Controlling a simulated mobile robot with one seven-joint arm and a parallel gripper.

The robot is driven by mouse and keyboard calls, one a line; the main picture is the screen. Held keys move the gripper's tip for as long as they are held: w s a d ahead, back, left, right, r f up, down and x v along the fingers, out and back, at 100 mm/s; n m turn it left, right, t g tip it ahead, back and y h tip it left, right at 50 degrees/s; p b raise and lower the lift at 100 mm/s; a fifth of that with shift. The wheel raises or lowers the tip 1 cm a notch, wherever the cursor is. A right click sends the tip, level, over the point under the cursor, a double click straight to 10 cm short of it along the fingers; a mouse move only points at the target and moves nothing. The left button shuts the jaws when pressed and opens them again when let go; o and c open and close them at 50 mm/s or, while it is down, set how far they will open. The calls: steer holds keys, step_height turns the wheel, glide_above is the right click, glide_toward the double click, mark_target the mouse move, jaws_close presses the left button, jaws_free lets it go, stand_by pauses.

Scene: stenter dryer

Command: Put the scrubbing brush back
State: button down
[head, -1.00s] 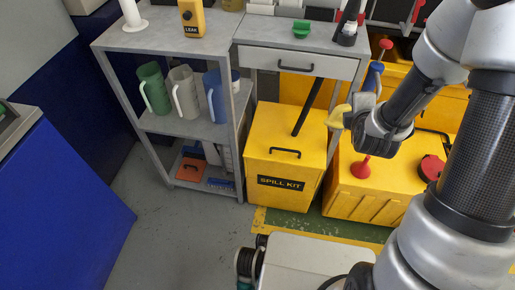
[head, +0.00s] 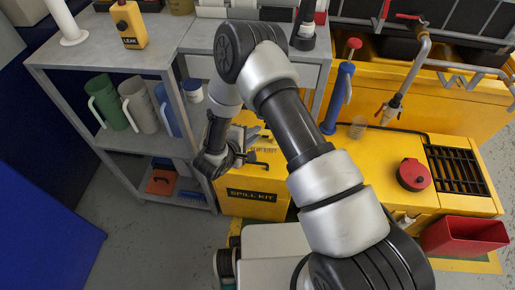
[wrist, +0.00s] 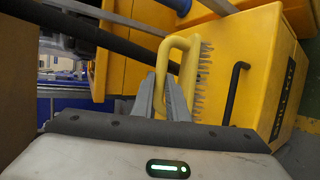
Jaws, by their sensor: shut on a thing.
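The scrubbing brush (wrist: 187,72) has a yellow looped handle and pale grey bristles. In the wrist view its handle is between the fingers of my gripper (wrist: 170,95), which is shut on it. The bristles face right, toward the yellow spill kit box (wrist: 268,75). In the head view my gripper (head: 236,156) hangs in front of the spill kit box (head: 250,207), just right of the grey shelf unit (head: 105,142). The brush blends with the yellow box there. I cannot tell whether it touches the box.
Green, grey and blue jugs stand on the middle shelf. The bottom shelf holds an orange item (head: 161,182) and a blue item (head: 190,196). A yellow cabinet (head: 385,160) with a red lid (head: 413,174) stands right. Floor at left is clear.

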mark_target(251, 148)
step_height(251, 148, down, 7)
steer(key=shift+f+b, duration=0.1)
steer(key=shift+b, duration=0.9)
steer(key=c, duration=1.7)
jaws_free()
steer(key=shift+o, duration=0.2)
steer(key=shift+s+a+r, duration=0.2)
steer(key=shift+s+r, duration=0.05)
steer(key=shift+r, duration=0.05)
steer(key=p+v, duration=0.3)
steer(key=v, duration=0.8)
steer(key=shift+s, duration=0.2)
